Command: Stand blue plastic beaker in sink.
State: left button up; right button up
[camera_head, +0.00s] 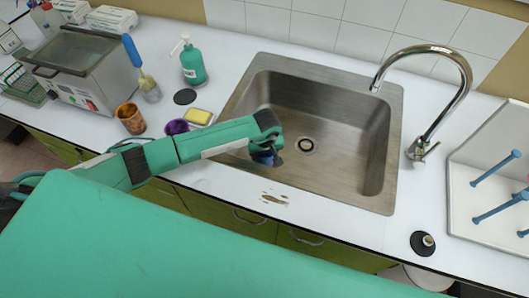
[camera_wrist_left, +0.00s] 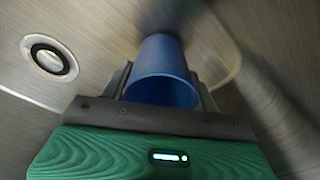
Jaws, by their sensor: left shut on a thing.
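The blue plastic beaker (camera_wrist_left: 165,62) is between the fingers of my left gripper (camera_wrist_left: 163,85), which is shut on it. In the head view, my left gripper (camera_head: 277,152) is over the left front part of the steel sink (camera_head: 330,165). Only a small blue part of the beaker (camera_head: 264,158) shows there below my gripper. The beaker's open rim faces the wrist camera. Whether its base touches the sink floor cannot be told. My right gripper is not in view.
The drain (camera_head: 306,145) is right of my gripper. A chrome tap (camera_head: 432,110) stands right of the sink. On the left are a purple cup (camera_head: 176,127), a yellow sponge (camera_head: 198,117), an orange cup (camera_head: 130,118) and a green soap bottle (camera_head: 193,65). The sink's right side is clear.

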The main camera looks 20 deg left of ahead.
pick_arm(q)
jog(key=shift+f, duration=0.2)
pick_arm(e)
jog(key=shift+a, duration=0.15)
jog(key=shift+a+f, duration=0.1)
pick_arm(q)
jog(key=shift+f, duration=0.2)
jog(key=o, duration=1)
jog(key=shift+r, duration=0.1)
jog(key=shift+c, duration=0.2)
